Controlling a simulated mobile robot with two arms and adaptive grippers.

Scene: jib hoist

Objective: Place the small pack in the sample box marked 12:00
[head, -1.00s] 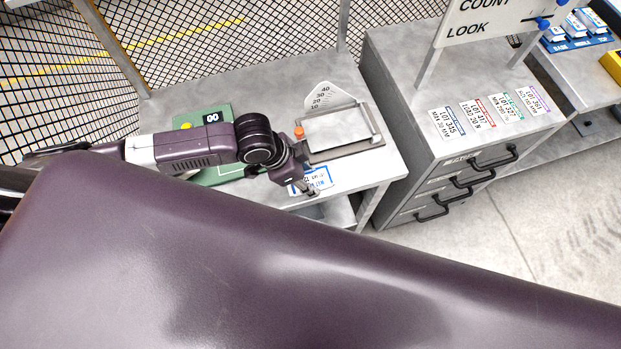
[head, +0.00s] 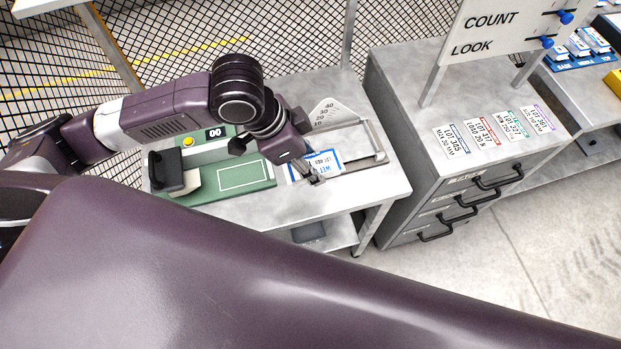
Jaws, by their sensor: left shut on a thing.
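My left gripper (head: 312,178) is over the right part of the grey table, pointing down. It is shut on a flat white piece with a blue edge and print (head: 326,160), at the near left of a grey metal frame with a scale plate. I cannot tell whether this piece is the small pack, or whether it touches the frame. My right gripper is not in view. No box marked 12:00 can be read here.
A green device (head: 262,186) with a "00" display stands left on the table (head: 345,196). A grey drawer cabinet (head: 393,130) with several lot cards stands right, under a COUNT/LOOK sign (head: 490,32). Blue trays (head: 578,62) hold small packs at far right. My purple body part fills the foreground.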

